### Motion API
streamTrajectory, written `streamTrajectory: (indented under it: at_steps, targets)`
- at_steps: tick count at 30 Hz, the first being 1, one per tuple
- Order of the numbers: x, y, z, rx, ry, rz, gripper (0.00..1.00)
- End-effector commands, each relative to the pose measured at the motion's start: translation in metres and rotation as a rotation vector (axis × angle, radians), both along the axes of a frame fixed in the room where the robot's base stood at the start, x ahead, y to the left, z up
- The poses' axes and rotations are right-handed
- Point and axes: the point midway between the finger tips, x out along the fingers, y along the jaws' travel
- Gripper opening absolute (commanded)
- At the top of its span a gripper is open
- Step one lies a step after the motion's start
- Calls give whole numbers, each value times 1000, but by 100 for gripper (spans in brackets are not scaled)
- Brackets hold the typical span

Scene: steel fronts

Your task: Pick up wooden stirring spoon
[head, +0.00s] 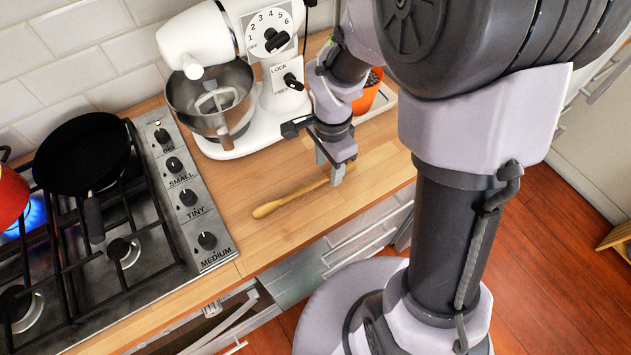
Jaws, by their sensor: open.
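The wooden stirring spoon (292,199) lies flat on the wooden counter (234,175). One end points to the lower left, and the other end runs to the upper right by my gripper. My gripper (336,177) points down at the spoon's right end, with its jaws open. Its fingers overlap that end in the head view, so I cannot tell whether they straddle the spoon or hover above it. Part of the spoon's right end is hidden behind the fingers.
A white stand mixer (270,105) with a steel bowl (210,98) stands behind. An orange pot (368,93) is behind my wrist. The gas hob (150,262) at left carries a black pan (82,150) and a red pot (12,195) over a blue flame. A drawer below (215,325) looks open.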

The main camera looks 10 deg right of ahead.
Motion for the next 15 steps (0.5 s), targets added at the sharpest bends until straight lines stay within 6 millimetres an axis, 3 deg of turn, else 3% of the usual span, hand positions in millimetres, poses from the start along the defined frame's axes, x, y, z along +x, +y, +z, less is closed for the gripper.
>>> streamTrajectory:
  at_steps: [1,3,9,15]
  targets:
    - [-1,0,-17,0,4,-1,45]
    - [-1,0,-27,0,2,0,45]
    - [0,0,-25,0,0,0,45]
    - [0,0,-25,0,0,0,6]
